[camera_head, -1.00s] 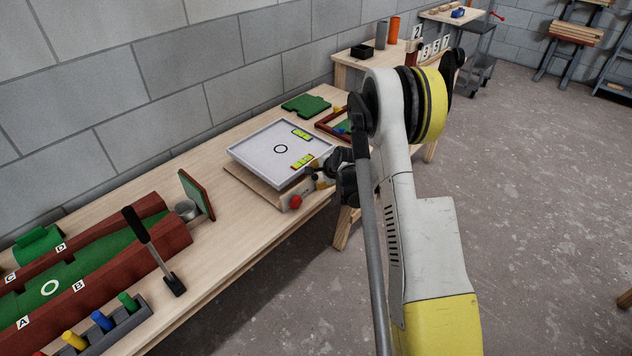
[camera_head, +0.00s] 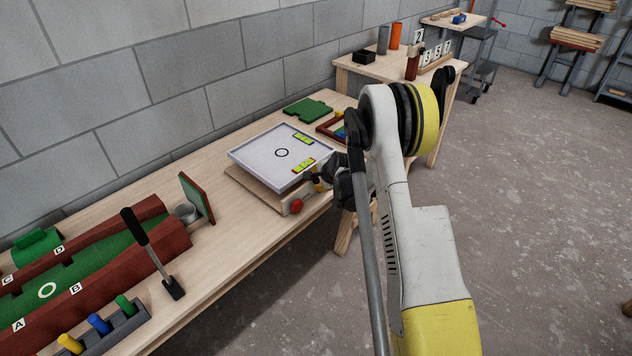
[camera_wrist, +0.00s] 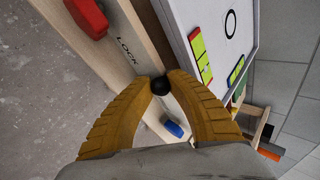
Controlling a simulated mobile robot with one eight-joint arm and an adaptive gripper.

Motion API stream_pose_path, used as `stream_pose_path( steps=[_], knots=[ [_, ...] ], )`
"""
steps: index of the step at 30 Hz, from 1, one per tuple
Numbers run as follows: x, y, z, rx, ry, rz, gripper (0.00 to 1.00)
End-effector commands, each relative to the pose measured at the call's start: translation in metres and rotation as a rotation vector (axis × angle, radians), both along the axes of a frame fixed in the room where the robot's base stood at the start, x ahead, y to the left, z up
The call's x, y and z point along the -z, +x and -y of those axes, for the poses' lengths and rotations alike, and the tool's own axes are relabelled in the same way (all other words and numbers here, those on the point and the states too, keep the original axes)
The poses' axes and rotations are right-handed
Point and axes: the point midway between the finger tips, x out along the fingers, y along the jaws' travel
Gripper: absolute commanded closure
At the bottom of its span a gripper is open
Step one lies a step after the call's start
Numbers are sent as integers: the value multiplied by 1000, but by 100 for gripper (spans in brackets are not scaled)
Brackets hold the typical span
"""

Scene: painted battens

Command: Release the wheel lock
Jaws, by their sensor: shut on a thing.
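A round black knob (camera_wrist: 160,87) stands between the fingertips of my gripper (camera_wrist: 164,81) in the wrist view, beside the word LOCK on the wooden front of the box. The yellow ribbed fingers are closed on it from both sides. In the head view my gripper (camera_head: 318,183) is at the right part of the box's front, and the black knob cannot be made out there. A white tray (camera_head: 262,142) with a black ring mark lies on top of the wooden box (camera_head: 262,190). A red knob (camera_head: 296,206) is on the front, left of my gripper.
A blue knob (camera_wrist: 174,129) is close to one finger in the wrist view. Two yellow-green blocks lie in the tray. Open floor lies in front.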

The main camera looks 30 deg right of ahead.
Motion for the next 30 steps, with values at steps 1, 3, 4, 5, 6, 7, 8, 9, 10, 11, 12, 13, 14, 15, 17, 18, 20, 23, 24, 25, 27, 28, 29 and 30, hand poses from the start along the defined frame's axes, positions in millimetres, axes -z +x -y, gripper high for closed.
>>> stream_pose_path(
  steps=[1,3,4,5,6,7,8,9,10,11,12,13,14,15,17,18,20,23,24,25,27,28,29,30],
  knots=[
    [0,1,1,1,13,-4,100],
    [-2,2,7,5,66,-24,100],
    [-2,3,9,5,99,-36,100],
    [-3,4,12,5,139,-50,100],
    [-3,5,15,5,191,-68,100],
    [-3,6,17,4,229,-82,100],
    [-3,7,20,5,264,-95,100],
    [-3,8,21,4,305,-110,100],
    [-3,9,22,3,333,-119,100],
    [-3,9,24,2,353,-127,100],
    [-3,9,24,1,373,-134,100],
    [-3,9,25,0,383,-138,100],
    [-3,9,24,-1,389,-141,100],
    [-4,9,24,-1,392,-142,100],
    [-4,9,24,-1,392,-142,100],
    [-4,9,24,-1,392,-142,100],
    [-4,9,24,-1,391,-141,100],
    [-4,9,24,-1,390,-141,66],
    [-4,9,24,-1,390,-141,56],
    [-4,9,24,-1,390,-141,56],
    [-4,9,24,-1,390,-141,56],
    [-4,9,24,-1,390,-141,56],
    [-4,9,24,-1,390,-141,56],
    [-4,9,24,0,389,-141,56]
  ],
)
